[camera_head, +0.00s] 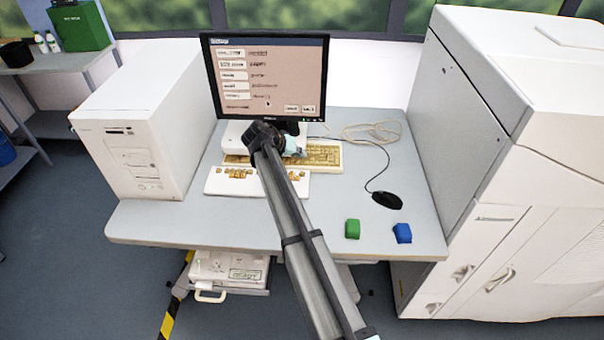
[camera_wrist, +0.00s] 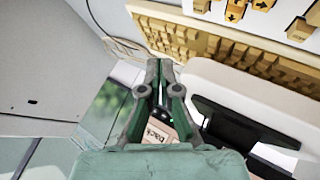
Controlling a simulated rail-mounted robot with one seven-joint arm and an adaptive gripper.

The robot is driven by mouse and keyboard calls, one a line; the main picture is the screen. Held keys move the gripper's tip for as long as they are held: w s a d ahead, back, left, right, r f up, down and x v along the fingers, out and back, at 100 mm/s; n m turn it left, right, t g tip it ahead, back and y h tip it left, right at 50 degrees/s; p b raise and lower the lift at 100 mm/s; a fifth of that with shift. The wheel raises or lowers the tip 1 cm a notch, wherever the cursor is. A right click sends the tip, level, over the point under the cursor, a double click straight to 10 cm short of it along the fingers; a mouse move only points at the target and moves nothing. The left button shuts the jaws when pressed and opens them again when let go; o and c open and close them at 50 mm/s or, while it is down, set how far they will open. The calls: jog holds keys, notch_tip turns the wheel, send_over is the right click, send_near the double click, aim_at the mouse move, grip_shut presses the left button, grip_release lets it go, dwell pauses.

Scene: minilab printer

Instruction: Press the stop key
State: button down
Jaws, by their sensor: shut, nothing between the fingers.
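My gripper (camera_wrist: 160,70) is shut and empty in the wrist view. In the head view my arm hides most of it, in front of the monitor's lower edge, with a teal part showing over the keyboard. I cannot read any key marked stop. A white key panel (camera_head: 215,183) with several tan keys lies in front of the tan keyboard (camera_head: 325,154). In the wrist view, the keyboard (camera_wrist: 215,47) runs beyond the fingertips and arrow keys (camera_wrist: 235,10) show at the top right. Contact with any key cannot be told.
A monitor (camera_head: 272,78) with a lit menu stands at the table's back. A white computer case (camera_head: 150,130) stands left, a large white machine (camera_head: 500,160) right. A black mouse (camera_head: 387,200), green block (camera_head: 352,229) and blue block (camera_head: 402,233) lie on the table's right.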

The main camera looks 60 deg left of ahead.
aim_at(300, 173)
notch_tip(300, 173, down, 4)
jog(key=shift+r+b, duration=0.1)
jog(key=shift+b, duration=0.4)
jog(key=shift+f+b, duration=0.45)
jog(key=shift+f, duration=0.45)
jog(key=shift+f, duration=0.1)
jog(key=shift+f+b, duration=0.35)
jog(key=shift+b, duration=0.05)
jog(key=shift+f+b, duration=0.3)
jog(key=shift+f, duration=0.05)
dwell(0.9)
dwell(0.3)
jog(key=shift+r, duration=0.8)
jog(key=shift+r+p, duration=0.65)
jog(key=shift+r, duration=1.85)
